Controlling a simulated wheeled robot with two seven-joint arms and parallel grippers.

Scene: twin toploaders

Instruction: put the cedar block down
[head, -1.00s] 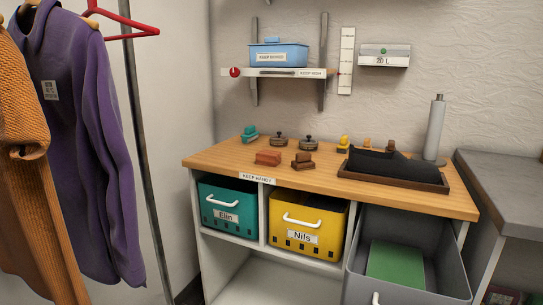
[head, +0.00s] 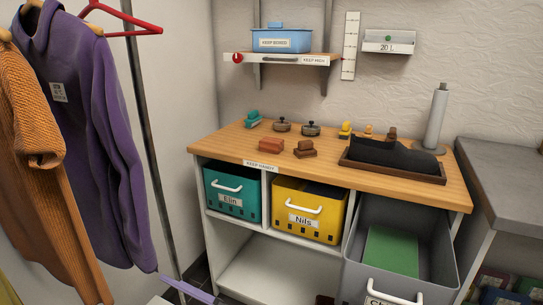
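No block is labelled as cedar, so I cannot tell for certain which one it is. A reddish-brown block (head: 271,145) lies on the wooden counter top (head: 225,143), left of a darker brown block-like piece (head: 305,149). Smaller tan (head: 367,131) and brown (head: 390,133) pieces stand farther back, beside a yellow one (head: 345,130). Neither of my grippers shows in the head view, so whether they hold anything is hidden.
A dark tray (head: 425,178) holds black cloth. Below are teal (head: 232,207) and yellow (head: 300,232) bins and a pulled-out grey bin (head: 444,228) with a green item inside. Garments hang left. A blue box (head: 281,41) sits on the wall shelf. The counter's front left is clear.

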